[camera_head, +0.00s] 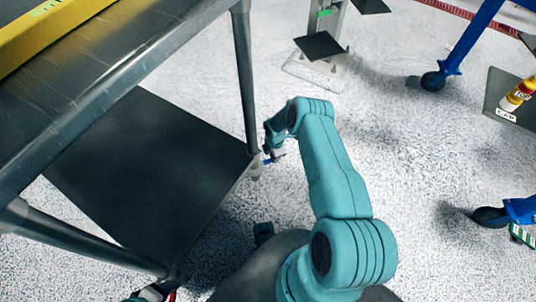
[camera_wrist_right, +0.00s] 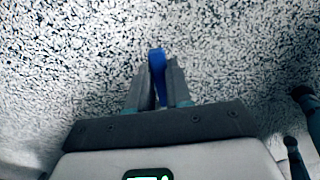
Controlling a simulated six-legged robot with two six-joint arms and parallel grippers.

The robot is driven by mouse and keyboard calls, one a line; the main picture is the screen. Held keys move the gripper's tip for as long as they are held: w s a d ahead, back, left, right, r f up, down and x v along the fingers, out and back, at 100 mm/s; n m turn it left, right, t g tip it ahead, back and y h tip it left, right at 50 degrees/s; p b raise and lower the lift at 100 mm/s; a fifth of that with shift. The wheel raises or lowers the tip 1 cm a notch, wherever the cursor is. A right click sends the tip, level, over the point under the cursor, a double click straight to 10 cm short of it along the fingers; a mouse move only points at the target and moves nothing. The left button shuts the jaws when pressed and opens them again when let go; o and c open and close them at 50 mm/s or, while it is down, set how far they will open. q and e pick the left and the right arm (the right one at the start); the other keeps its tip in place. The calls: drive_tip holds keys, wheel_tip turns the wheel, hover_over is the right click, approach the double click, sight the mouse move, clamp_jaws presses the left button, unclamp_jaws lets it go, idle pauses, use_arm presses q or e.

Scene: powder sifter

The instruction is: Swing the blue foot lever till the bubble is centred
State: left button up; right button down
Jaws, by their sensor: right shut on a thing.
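The blue foot lever (camera_head: 267,161) sticks out at the foot of the table's far right leg. My right gripper (camera_head: 273,156) is shut on it, partly hidden by its own arm. In the right wrist view the lever (camera_wrist_right: 157,62) stands up between the two grey fingers of my right gripper (camera_wrist_right: 158,82). A yellow bar (camera_head: 50,28) lies on the table top at upper left. It has a green patch (camera_head: 45,7) at the picture's edge; no bubble can be made out there. What looks like my left gripper (camera_head: 152,292) is at the bottom edge, cut off, beside a small red part (camera_head: 172,295).
The metal table (camera_head: 110,85) with a dark lower shelf (camera_head: 130,185) fills the left. A post on a base plate (camera_head: 315,70) stands behind. Speckled floor between is clear.

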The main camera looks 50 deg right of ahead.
drive_tip(key=shift+w, duration=0.1)
idle(0.3)
drive_tip(key=c, duration=1)
unclamp_jaws()
drive_tip(key=shift+c, duration=0.2)
drive_tip(key=shift+r, duration=0.1)
wheel_tip(320, 180, up, 16)
drive_tip(key=p, duration=0.6)
